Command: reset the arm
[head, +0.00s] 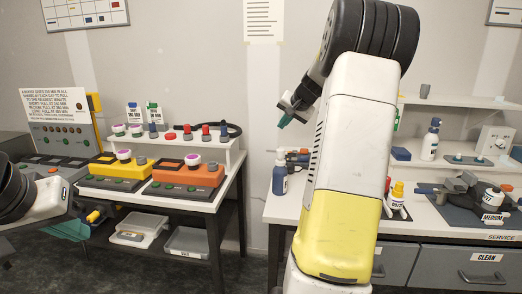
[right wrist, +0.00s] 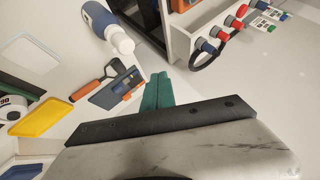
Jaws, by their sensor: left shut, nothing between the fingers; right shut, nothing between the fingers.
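My right arm (head: 350,160) rises through the middle of the head view and bends over at the top. Its gripper (head: 286,120) hangs in the air left of the arm, in front of the wall, shut and empty. In the right wrist view its teal fingers (right wrist: 158,92) are together with nothing between them. My left arm (head: 18,192) comes in at the left edge. Its gripper (head: 70,230) is low beside the left bench, partly cut off by the arm, shut with nothing seen in it.
The left bench (head: 190,202) carries yellow (head: 118,170) and orange (head: 188,174) units and a rack of coloured caps. A blue bottle (head: 280,173) stands on the right bench (head: 288,212) near my right arm. Tools (right wrist: 108,85) lie below the right fingers. A floor gap separates the benches.

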